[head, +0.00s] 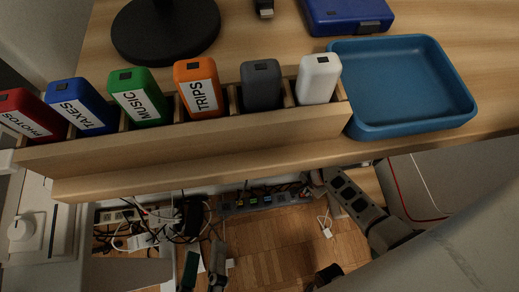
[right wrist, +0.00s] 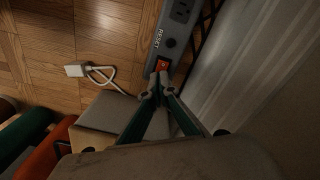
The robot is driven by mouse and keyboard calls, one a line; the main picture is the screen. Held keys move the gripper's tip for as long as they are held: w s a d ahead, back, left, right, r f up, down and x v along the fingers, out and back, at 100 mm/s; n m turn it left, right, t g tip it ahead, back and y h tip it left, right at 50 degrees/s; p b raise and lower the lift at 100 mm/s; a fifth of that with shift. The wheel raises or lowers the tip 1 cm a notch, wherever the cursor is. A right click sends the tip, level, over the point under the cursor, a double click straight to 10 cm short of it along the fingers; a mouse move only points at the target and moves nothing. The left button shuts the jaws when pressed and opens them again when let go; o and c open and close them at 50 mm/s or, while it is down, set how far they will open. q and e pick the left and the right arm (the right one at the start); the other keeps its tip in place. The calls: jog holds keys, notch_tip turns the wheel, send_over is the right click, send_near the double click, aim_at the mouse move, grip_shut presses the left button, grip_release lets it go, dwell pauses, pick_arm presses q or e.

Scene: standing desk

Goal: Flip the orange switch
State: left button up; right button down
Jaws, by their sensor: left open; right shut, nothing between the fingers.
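The orange-red switch (right wrist: 162,65) is on the end of a grey power strip (right wrist: 176,32), beside a round reset button, in the right wrist view. My right gripper (right wrist: 160,82) is shut and empty, its fingertips at the switch's near edge. I cannot tell whether they touch it. In the head view the power strip (head: 262,201) lies below the desk edge, and my right arm reaches its right end. That end is partly hidden. My left gripper (head: 205,262) is open and empty at the bottom of the head view, away from the strip.
The wooden desk (head: 420,150) overhangs the strip. It holds a rack of labelled coloured drives (head: 200,88) and a blue tray (head: 400,85). Tangled cables and adapters (head: 150,225) lie left of the strip. A white plug (right wrist: 75,71) with cable lies on the wooden floor.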

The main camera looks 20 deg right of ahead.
jog(key=shift+f, duration=0.75)
dwell(0.3)
jog(key=shift+w+r+p, duration=0.15)
jog(key=shift+r+p, duration=0.4)
jog(key=shift+r, duration=0.15)
jog(key=shift+w+r+p, duration=0.1)
jog(key=shift+r+p, duration=0.45)
jog(key=shift+r, duration=0.1)
jog(key=shift+r+p, duration=1.25)
jog(key=shift+r, duration=0.45)
jog(key=shift+s+r+p, duration=0.1)
jog(key=shift+r+p, duration=0.3)
jog(key=shift+r, duration=0.1)
pick_arm(q)
jog(key=w+r+t, duration=0.2)
jog(key=w+r, duration=0.1)
jog(key=r, duration=0.6)
jog(key=shift+r+m, duration=0.15)
jog(key=shift+m, duration=0.15)
pick_arm(e)
jog(key=shift+s, duration=0.15)
jog(key=shift+s+f, duration=0.1)
